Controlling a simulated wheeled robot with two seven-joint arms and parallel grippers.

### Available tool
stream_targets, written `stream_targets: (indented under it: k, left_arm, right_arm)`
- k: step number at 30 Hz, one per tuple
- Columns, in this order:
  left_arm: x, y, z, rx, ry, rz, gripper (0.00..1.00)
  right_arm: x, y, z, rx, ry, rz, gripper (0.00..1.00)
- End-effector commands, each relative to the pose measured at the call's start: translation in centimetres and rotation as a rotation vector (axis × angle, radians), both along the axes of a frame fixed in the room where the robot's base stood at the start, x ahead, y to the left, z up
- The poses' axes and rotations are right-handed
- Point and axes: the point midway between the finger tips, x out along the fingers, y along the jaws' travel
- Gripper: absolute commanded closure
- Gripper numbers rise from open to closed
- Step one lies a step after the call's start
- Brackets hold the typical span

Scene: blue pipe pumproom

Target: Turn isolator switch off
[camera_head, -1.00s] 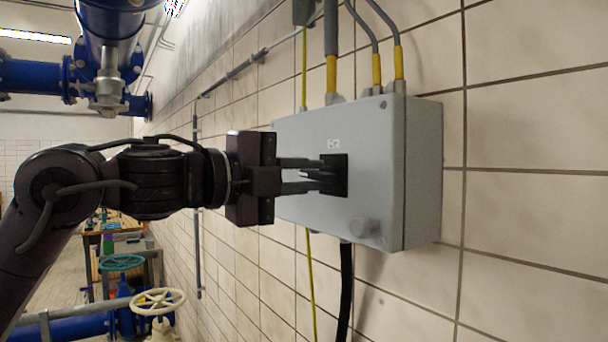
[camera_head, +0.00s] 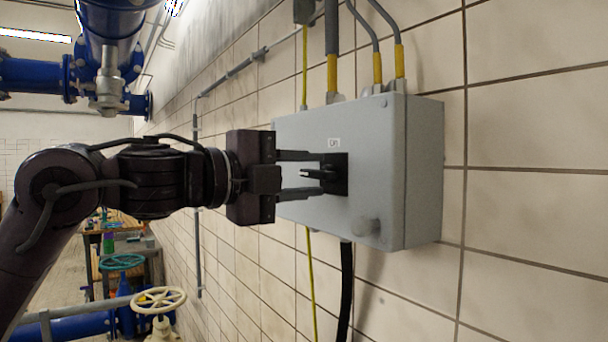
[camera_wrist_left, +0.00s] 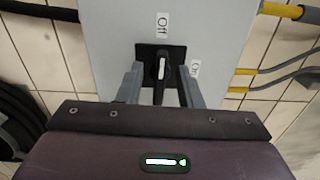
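The isolator switch is a black rotary handle (camera_head: 322,174) on a black square plate, on the front of a grey box. In the left wrist view the handle (camera_wrist_left: 161,72) is upright, its white mark pointing up towards the "Off" label (camera_wrist_left: 163,22). The "On" label (camera_wrist_left: 195,68) is to the right of the plate. My left gripper (camera_head: 314,174) is open, with one finger on each side of the handle. In the wrist view there are gaps between the handle and both fingers. My right gripper is not in view.
The grey box (camera_head: 424,175) is fixed to a tiled wall (camera_head: 535,120), with cables at its top and a black cable below. A round knob (camera_head: 366,227) sits low on its front. Blue pipes and a cream handwheel (camera_head: 158,300) are at the left.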

Motion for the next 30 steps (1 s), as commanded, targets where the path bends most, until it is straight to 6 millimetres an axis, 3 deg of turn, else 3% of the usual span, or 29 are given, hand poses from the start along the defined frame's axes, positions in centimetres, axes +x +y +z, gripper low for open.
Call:
stream_targets:
  k: [5, 15, 30]
  left_arm:
    - [-0.8, 1.3, -0.3, 0.000, -0.002, 0.002, 0.67]
    - [-4.0, 5.6, -0.2, -0.001, -0.002, 0.002, 0.67]
    - [-4.5, 6.3, 0.0, 0.000, 0.000, 0.000, 0.67]
  right_arm:
    - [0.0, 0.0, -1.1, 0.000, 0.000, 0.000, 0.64]
    - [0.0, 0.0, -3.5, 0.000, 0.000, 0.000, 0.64]
    - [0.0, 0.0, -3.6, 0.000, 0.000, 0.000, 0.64]
